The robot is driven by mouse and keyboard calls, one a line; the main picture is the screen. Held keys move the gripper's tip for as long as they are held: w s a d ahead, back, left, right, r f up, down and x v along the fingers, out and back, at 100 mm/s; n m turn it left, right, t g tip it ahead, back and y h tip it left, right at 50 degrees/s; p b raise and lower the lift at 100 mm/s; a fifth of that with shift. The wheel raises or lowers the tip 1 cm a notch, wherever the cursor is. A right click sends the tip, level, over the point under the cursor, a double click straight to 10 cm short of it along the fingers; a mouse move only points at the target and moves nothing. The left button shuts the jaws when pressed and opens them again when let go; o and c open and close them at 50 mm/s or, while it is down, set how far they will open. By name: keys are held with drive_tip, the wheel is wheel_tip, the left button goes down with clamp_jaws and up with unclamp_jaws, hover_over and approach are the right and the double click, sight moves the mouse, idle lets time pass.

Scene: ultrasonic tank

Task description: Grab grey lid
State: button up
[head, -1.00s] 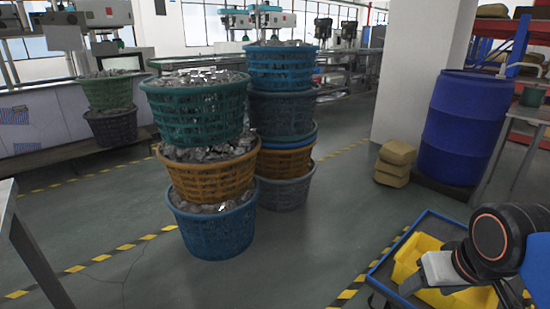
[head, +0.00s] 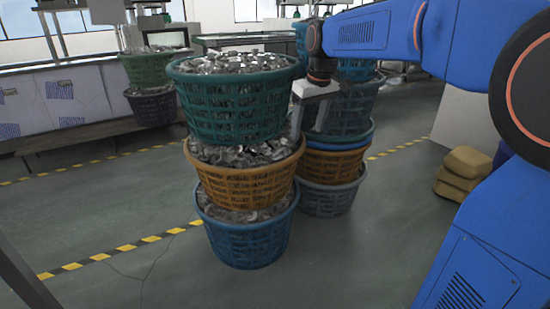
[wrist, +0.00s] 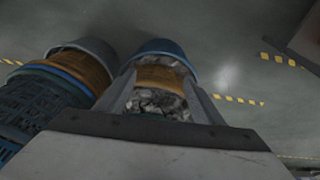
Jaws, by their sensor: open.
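I cannot make out a grey lid in either view. My gripper (head: 312,118) is open and empty, pointing down beside the green top basket (head: 235,108) of the front stack, in front of the rear stack in the picture. In the wrist view, the two fingers of my gripper (wrist: 162,92) stand apart. Between them show an orange basket (wrist: 160,76), loose grey metal pieces (wrist: 158,104) and a blue basket (wrist: 158,50) lower down. I cannot tell whether a finger touches a basket.
The front stack also holds an orange basket (head: 240,185) and a blue basket (head: 248,240). Behind it stands a stack with a grey bottom basket (head: 328,200). Two baskets (head: 147,68) stand at the left. Yellow sacks (head: 465,170) lie at the right. The front floor is clear.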

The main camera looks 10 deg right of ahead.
drive_tip(key=w+a+n, duration=0.1)
drive_tip(key=w, duration=0.9)
drive_tip(key=n+g, duration=0.1)
drive_tip(key=n, duration=0.1)
approach(276, 154)
wheel_tip(276, 154, down, 3)
drive_tip(key=shift+r+m, duration=0.2)
drive_tip(key=shift+m, duration=0.1)
drive_tip(key=shift+w+a+f, duration=0.1)
drive_tip(key=shift+w+f, duration=0.15)
drive_tip(key=shift+f, duration=0.7)
drive_tip(key=shift+w+a+f, duration=0.1)
drive_tip(key=shift+w+f, duration=0.1)
drive_tip(key=shift+f, duration=0.7)
drive_tip(key=shift+w+f, duration=0.25)
drive_tip(key=shift+f, duration=0.7)
drive_tip(key=c, duration=1.1)
